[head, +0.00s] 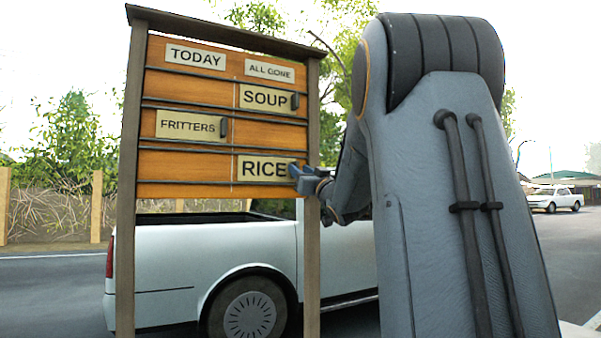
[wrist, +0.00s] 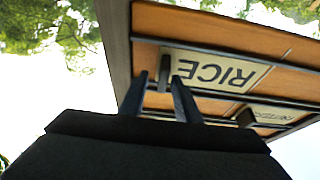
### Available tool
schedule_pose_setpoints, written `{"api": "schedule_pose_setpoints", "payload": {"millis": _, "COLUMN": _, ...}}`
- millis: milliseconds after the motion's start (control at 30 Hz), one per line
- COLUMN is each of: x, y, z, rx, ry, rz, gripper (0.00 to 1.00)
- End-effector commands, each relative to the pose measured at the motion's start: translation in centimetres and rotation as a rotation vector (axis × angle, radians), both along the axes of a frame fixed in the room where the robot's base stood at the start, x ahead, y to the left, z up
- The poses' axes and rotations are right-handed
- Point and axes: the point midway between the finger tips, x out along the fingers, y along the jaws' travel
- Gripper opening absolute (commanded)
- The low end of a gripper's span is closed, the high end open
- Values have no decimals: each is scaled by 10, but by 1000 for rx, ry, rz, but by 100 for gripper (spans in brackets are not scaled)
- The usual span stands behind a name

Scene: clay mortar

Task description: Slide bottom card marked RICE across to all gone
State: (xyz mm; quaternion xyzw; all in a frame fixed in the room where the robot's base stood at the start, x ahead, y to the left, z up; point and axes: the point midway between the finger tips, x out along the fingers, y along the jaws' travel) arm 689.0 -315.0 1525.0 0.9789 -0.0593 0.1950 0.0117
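The wooden menu board (head: 170,85) has two columns, headed TODAY (head: 195,57) and ALL GONE (head: 269,70). The bottom card marked RICE (head: 259,169) sits in the lowest row, in the right column under ALL GONE. It appears upside down in the wrist view (wrist: 222,72). Its dark upright handle (wrist: 165,73) is at the card's outer end. My gripper (head: 297,178) is at that end of the card. In the wrist view my gripper's fingers (wrist: 160,88) are spread, with the handle between their tips; I see a gap on the left side. Exact contact is unclear.
The SOUP card (head: 264,98) is in the top row under ALL GONE. The FRITTERS card (head: 186,126) is in the middle row under TODAY. Dark rails separate the rows. Wooden posts (head: 311,250) frame the board; a white pickup (head: 165,260) stands behind. The bottom row's left half is bare.

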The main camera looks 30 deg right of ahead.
Motion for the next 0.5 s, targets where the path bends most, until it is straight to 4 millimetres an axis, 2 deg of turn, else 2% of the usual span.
{"api": "schedule_pose_setpoints", "payload": {"millis": 267, "x": -6, "y": 1, "z": -4, "rx": 0, "ry": 0, "rz": 0, "gripper": 30}}
{"api": "schedule_pose_setpoints", "payload": {"millis": 500, "x": -41, "y": 5, "z": -19, "rx": -2, "ry": -1, "rz": -2, "gripper": 30}}
